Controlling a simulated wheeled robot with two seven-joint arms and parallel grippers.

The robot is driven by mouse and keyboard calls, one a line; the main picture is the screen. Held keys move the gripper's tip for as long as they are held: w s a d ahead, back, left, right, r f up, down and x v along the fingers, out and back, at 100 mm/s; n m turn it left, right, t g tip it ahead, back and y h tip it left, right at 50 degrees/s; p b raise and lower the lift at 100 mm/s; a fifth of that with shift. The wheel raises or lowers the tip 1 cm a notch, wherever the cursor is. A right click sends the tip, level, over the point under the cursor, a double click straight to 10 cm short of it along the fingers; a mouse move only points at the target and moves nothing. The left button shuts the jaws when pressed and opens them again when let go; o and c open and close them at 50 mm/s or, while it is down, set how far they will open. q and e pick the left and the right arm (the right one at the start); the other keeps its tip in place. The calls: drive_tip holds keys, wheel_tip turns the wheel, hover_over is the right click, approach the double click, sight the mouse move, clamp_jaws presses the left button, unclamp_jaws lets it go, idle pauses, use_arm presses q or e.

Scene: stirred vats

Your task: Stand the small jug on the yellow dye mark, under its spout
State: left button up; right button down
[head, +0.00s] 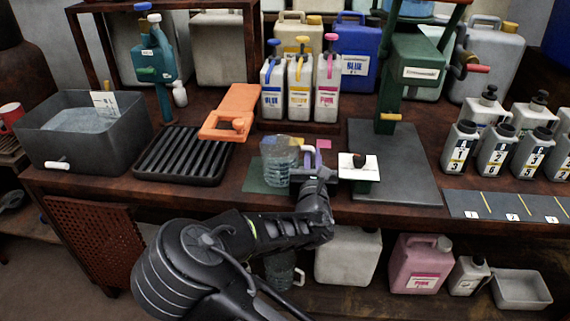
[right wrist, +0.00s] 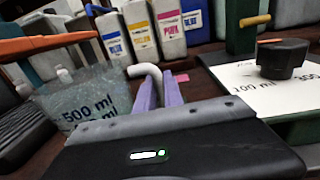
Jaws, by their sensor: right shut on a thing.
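The small jug (head: 279,158) is clear, with a "500 ml" marking, and shows at left in the right wrist view (right wrist: 85,100). My right gripper (head: 309,160) is beside the jug's right side, with its purple fingers (right wrist: 160,92) shut on the pale, bent handle (right wrist: 148,70). The jug looks upright; I cannot tell whether its base touches the bench. The yellow bottle (head: 299,85) with its pump spout stands behind, between the blue (head: 272,85) and pink (head: 327,80) ones. A pink mark (head: 323,144) shows; I cannot see the yellow mark. My left gripper is not in view.
A dark green mat (head: 258,180) lies by the jug. An orange piece (head: 230,112) and a black rack (head: 183,155) are left. A white card with a black knob (head: 358,167) and a green press (head: 415,75) are close right. Labelled bottles (head: 497,150) stand far right.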

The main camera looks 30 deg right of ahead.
idle(0.4)
wheel_tip(320, 180, up, 10)
drive_tip(key=p, duration=0.3)
idle(0.7)
